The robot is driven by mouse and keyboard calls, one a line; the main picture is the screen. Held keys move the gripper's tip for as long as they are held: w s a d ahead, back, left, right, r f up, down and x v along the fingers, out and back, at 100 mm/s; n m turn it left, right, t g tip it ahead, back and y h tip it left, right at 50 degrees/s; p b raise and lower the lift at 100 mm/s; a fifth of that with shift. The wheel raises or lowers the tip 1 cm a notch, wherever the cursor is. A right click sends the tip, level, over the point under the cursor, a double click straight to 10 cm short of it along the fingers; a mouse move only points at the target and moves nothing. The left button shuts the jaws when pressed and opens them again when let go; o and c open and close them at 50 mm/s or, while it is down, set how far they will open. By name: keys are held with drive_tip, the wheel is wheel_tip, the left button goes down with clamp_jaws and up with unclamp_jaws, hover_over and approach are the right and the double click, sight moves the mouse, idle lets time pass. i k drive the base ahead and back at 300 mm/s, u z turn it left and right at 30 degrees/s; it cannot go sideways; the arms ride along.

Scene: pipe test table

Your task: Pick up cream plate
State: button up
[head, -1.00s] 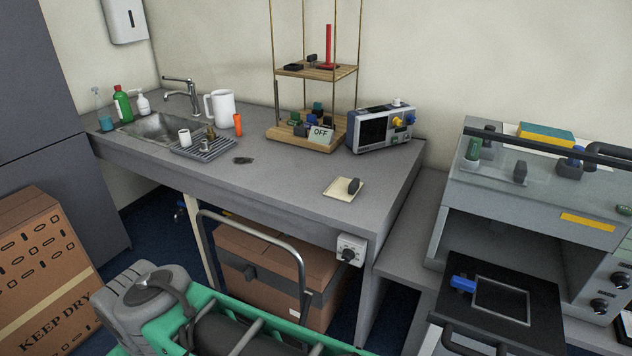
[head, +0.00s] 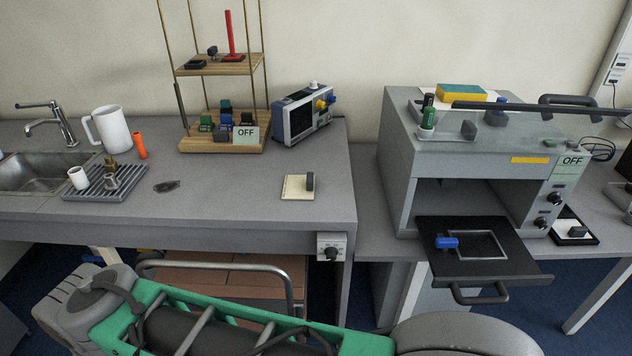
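The cream plate (head: 292,192) is a small, flat, square plate. It lies on the grey counter (head: 235,213) near its front right part, in the head view. A small dark grey block (head: 310,181) stands at the plate's right edge. My gripper is not in view. Only green and grey parts of my arm show along the bottom of the picture, well in front of the counter.
A wooden shelf stand (head: 225,142) and an instrument box (head: 303,117) stand behind the plate. A drying rack (head: 105,183) and white jug (head: 110,128) are left. A machine with an open black drawer (head: 480,262) stands right. The counter around the plate is clear.

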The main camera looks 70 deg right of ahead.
sight(295, 187)
drive_tip(key=z, duration=0.95)
drive_tip(key=i, duration=0.8)
drive_tip(key=z, duration=0.9)
